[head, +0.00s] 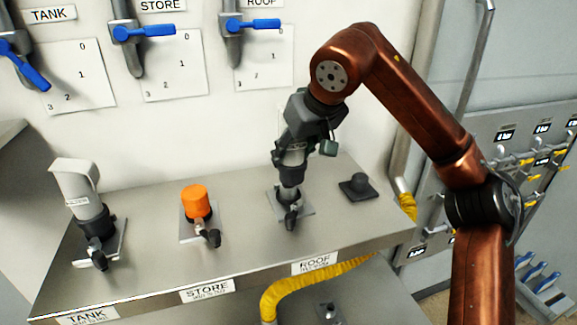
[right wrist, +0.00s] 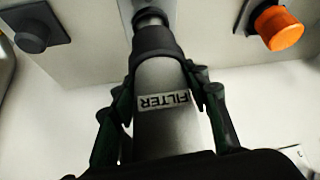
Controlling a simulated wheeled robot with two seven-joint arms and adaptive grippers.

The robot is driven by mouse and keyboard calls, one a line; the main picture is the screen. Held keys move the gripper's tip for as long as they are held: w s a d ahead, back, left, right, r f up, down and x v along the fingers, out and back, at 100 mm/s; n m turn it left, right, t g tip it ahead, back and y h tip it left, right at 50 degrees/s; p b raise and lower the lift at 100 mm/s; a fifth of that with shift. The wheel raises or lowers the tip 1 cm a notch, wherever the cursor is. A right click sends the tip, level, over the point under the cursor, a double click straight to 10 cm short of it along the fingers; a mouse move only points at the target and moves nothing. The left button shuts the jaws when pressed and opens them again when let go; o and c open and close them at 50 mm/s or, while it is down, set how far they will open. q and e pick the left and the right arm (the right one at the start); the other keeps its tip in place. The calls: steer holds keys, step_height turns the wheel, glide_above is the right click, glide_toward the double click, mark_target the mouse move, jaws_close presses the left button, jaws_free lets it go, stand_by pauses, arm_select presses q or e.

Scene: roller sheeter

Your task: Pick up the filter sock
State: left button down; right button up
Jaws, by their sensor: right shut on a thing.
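A grey-white filter sock (right wrist: 165,125) with a FILTER label and a black collar is between the fingers of my right gripper (right wrist: 155,95) in the right wrist view. The gripper is shut on its body. In the head view my right gripper (head: 300,140) points down over the ROOF position, and the filter's dark collar (head: 291,173) shows below the fingers. The filter is upright, in line with the metal ROOF fitting (head: 290,192); I cannot tell if it is still joined to it. A similar grey filter (head: 80,190) stands at the TANK position. My left gripper is not in view.
An orange cap (head: 196,201) covers the STORE fitting, and a black cap (head: 358,187) sits right of ROOF on the steel shelf (head: 150,265). Blue-handled valves (head: 145,31) hang on the wall above. A yellow hose (head: 310,281) runs below the shelf.

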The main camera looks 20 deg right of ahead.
steer(key=s+d+r, duration=0.1)
steer(key=s+r, duration=0.2)
steer(key=s, duration=0.3)
steer(key=s+r+b, duration=0.1)
steer(key=s+r, duration=0.3)
steer(key=s, duration=0.1)
steer(key=shift+s+d+r, duration=0.15)
steer(key=shift+s+d, duration=0.2)
